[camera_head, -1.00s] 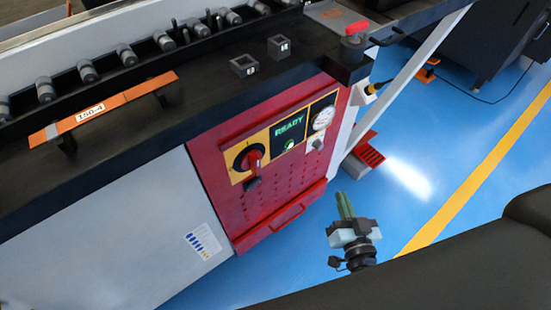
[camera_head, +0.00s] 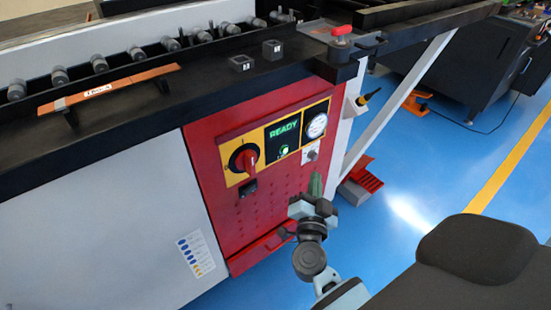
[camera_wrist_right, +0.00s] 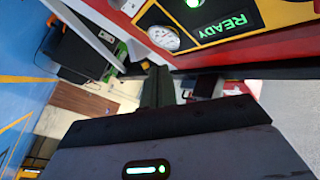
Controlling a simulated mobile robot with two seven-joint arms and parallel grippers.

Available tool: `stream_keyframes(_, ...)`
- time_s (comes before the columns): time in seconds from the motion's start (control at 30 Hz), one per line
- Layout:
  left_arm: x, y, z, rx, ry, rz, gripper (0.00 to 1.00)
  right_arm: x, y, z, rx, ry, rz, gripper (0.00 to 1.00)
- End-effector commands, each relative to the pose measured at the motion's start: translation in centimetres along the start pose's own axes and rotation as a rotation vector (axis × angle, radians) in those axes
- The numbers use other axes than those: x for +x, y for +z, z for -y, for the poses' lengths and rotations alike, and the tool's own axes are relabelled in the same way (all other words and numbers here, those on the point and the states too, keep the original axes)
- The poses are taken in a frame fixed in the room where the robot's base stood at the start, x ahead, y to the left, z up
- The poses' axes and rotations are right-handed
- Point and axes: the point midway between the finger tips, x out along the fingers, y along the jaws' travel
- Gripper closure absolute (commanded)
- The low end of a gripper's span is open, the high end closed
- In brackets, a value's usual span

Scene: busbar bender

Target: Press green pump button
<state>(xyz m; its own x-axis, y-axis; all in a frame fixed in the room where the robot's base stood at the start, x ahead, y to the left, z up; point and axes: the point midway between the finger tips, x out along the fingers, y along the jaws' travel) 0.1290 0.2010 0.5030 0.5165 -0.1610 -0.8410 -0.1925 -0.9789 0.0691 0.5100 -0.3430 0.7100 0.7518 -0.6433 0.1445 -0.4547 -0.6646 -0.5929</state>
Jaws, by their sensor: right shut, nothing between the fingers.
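The green pump button (camera_head: 284,152) glows on the red control panel, just under the lit READY display (camera_head: 283,131). In the right wrist view the green light (camera_wrist_right: 193,3) shows at the top edge beside the READY display (camera_wrist_right: 224,24). My right gripper (camera_head: 315,183) is shut and empty, in front of the lower right part of the panel, below and to the right of the button and apart from it. Its dark fingers (camera_wrist_right: 158,88) point toward the panel in the right wrist view. My left gripper is not in view.
A red rotary switch (camera_head: 245,160) sits left of the button, and a round gauge (camera_head: 317,126) sits to its right. A red emergency knob (camera_head: 341,31) stands on the bench corner. A red foot pedal (camera_head: 363,179) is on the blue floor. A slanted white leg (camera_head: 385,115) stands right of the panel.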

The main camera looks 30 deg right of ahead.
Motion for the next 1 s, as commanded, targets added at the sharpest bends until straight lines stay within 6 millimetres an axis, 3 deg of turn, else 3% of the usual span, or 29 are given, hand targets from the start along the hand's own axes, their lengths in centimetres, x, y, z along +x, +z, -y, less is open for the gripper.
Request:
stream_keyframes(0.53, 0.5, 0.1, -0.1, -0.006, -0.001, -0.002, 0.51, 0.6, 0.5, 0.3, 0.001, 0.003, -0.003, 1.00)
stream_keyframes(1.0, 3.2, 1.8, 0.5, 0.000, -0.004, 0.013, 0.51, 4.5, 3.4, 3.1, 0.002, 0.003, -0.002, 1.00)
